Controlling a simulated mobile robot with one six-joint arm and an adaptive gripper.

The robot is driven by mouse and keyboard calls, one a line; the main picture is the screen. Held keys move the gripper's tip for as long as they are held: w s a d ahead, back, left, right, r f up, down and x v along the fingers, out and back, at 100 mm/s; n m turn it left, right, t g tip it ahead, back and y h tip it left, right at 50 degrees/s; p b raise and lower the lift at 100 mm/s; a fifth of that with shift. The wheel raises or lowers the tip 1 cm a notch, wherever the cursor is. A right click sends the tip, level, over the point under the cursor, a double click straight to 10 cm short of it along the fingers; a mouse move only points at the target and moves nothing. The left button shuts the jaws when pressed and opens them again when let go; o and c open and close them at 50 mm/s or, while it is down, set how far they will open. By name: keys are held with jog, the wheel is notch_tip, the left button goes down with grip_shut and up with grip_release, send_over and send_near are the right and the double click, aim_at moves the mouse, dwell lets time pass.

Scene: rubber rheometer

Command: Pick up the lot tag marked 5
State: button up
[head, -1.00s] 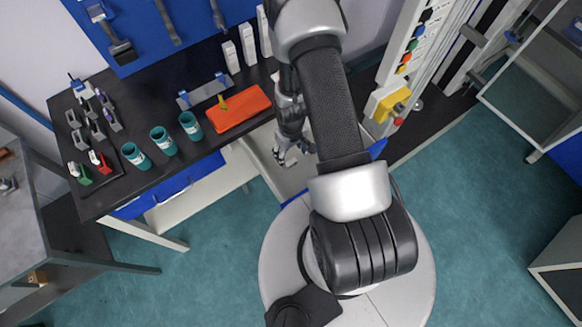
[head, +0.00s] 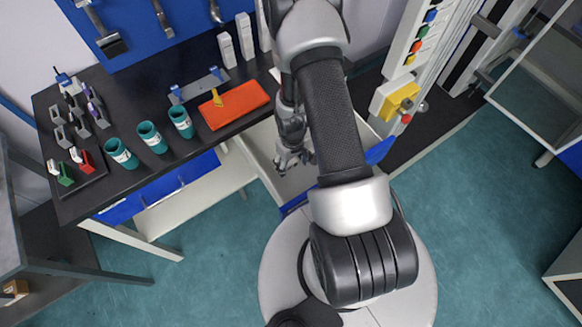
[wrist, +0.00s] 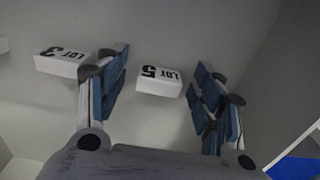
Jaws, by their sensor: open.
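The lot tag marked 5 (wrist: 159,82) is a small white block with black print reading LOT 5, upside down in the wrist view. It lies on the pale floor of the open drawer (head: 262,148). My gripper (wrist: 157,100) is open, with blue-padded fingers on either side of the tag in the picture. The tag is beyond or between the fingertips, and I cannot tell how far below. A second white tag marked 3 (wrist: 62,63) lies to the left, just outside the left finger. In the head view my gripper (head: 286,168) is over the drawer, and the tags are not clear there.
The drawer's blue front (head: 378,151) and pale walls surround my gripper. On the dark bench above stand several teal cups (head: 151,137), an orange mat (head: 235,106) with a yellow-handled tool and a rack of small clamps (head: 75,120). A yellow box (head: 398,101) is at the right.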

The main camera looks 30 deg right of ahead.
jog(key=shift+c, duration=0.4)
jog(key=c, duration=0.8)
jog(key=shift+r, duration=0.15)
